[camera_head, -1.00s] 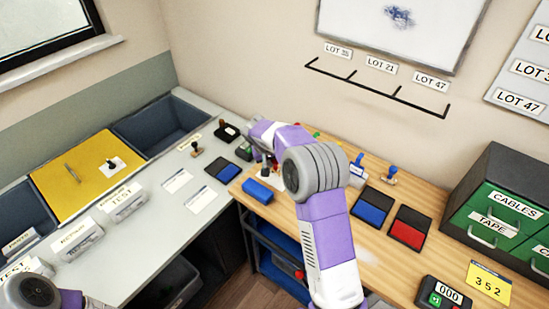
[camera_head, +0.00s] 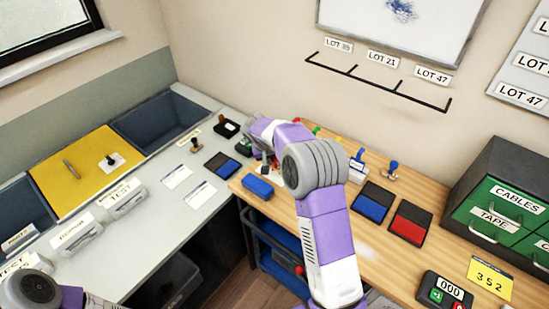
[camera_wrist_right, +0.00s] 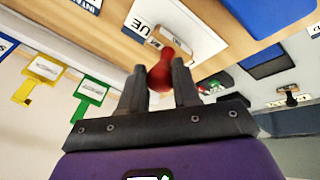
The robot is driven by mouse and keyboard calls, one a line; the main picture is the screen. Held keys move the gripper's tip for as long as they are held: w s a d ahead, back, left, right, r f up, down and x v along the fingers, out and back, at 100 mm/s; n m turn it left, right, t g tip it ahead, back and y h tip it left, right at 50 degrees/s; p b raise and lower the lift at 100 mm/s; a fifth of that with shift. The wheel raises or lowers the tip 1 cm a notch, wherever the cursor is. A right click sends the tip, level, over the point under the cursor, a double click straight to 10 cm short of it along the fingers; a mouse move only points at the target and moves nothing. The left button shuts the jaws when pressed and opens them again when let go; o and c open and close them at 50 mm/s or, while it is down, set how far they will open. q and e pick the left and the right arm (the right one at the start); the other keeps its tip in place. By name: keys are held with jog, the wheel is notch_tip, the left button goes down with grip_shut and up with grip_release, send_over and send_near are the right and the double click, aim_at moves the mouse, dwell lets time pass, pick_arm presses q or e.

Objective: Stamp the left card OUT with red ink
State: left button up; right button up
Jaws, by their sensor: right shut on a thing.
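The left card (camera_head: 177,177) and the right card (camera_head: 201,195) lie flat and separate on the grey counter in the head view, with marks too small to read. The red ink pad (camera_head: 409,222) lies open on the wooden bench, right of a blue ink pad (camera_head: 372,203). In the head view this gripper is over the bench's left end, mostly hidden by my wrist. My left gripper's fingers are out of frame.
A blue block (camera_head: 257,187) lies at the bench's front left edge. A blue-handled stamp (camera_head: 391,170) stands behind the ink pads. A smaller blue pad (camera_head: 222,165) lies near the cards. A counter box (camera_head: 445,291) and green drawers (camera_head: 505,200) stand at right.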

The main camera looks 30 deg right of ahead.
jog(key=shift+f+b, duration=0.55)
jog(key=shift+f, duration=0.1)
dwell(1.4)
jog(key=shift+r, duration=0.1)
jog(key=shift+r+p, duration=2.45)
jog(key=shift+r, duration=1.1)
